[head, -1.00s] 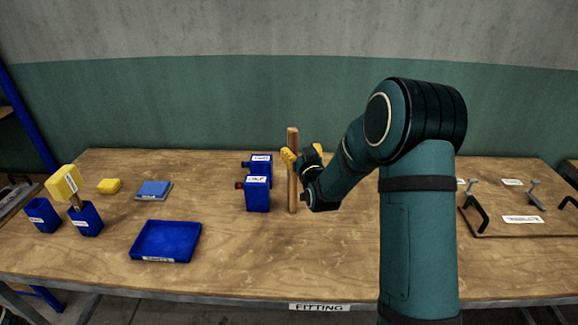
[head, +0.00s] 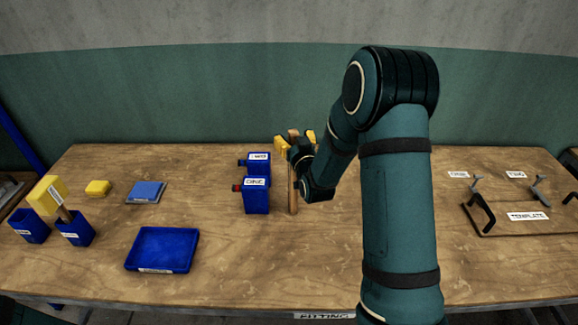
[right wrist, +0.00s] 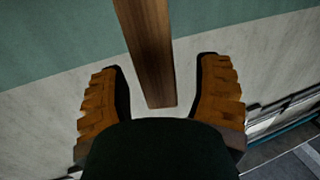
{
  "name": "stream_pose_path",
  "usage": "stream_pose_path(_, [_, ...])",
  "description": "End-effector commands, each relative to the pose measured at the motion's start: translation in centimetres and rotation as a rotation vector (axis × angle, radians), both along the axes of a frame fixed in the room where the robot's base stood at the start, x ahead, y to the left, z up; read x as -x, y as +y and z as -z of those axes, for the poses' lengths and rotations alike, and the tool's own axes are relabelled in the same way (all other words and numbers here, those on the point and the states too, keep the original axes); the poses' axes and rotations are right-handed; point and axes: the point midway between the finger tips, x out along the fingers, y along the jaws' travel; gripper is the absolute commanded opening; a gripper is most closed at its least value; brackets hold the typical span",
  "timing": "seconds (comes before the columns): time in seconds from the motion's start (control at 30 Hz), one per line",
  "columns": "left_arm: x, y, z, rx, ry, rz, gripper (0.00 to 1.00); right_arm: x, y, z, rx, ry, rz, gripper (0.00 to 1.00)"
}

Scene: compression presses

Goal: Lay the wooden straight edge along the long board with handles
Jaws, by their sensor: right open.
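The wooden straight edge (head: 293,201) stands upright on the table, beside the blue containers. My right gripper (head: 296,141) is open near its upper end. In the right wrist view the straight edge (right wrist: 150,55) shows between the two spread fingers (right wrist: 160,75), with a gap on each side. The long board with handles (head: 500,229) lies at the right of the table, with black handles, metal clamps and a label reading TEMPLATE. My right forearm stands between the straight edge and that board. My left gripper is not in view.
Two blue containers (head: 256,198) stand just left of the straight edge. A blue tray (head: 163,250), a blue-grey block (head: 147,191), a yellow block (head: 97,188) and blue bins (head: 76,232) are farther left. The table (head: 320,270) is clear at front centre.

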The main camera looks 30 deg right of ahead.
Motion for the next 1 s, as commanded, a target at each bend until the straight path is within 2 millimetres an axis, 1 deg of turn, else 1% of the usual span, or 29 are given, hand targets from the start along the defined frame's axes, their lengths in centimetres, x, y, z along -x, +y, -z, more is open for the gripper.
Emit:
stream_pose_path(0.1, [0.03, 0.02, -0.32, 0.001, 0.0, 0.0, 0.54, 0.24, 0.02, -0.01, 0.0, 0.001, 0.001, 0.64])
stream_pose_path(0.37, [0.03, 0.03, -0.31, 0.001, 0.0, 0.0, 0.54, 0.3, 0.02, 0.04, 0.0, 0.0, 0.001, 0.64])
stream_pose_path(0.4, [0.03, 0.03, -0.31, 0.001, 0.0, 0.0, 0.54, 0.3, 0.02, 0.04, -0.001, 0.0, 0.001, 0.63])
stream_pose_path(0.47, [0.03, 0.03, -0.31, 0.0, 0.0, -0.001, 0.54, 0.3, 0.02, 0.04, -0.001, 0.0, 0.001, 0.42])
stream_pose_path(0.5, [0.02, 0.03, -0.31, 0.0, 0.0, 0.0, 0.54, 0.3, 0.02, 0.03, -0.001, 0.0, 0.001, 0.28])
stream_pose_path(0.57, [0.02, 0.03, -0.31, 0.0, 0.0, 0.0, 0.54, 0.29, 0.02, 0.03, -0.001, 0.0, 0.001, 0.06])
stream_pose_path(0.6, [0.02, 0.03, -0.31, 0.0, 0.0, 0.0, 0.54, 0.29, 0.02, 0.03, -0.001, 0.0, 0.001, 0.0])
stream_pose_path(1.0, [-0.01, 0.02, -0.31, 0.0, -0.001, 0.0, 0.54, 0.27, 0.02, 0.01, -0.001, -0.001, 0.001, 0.0])
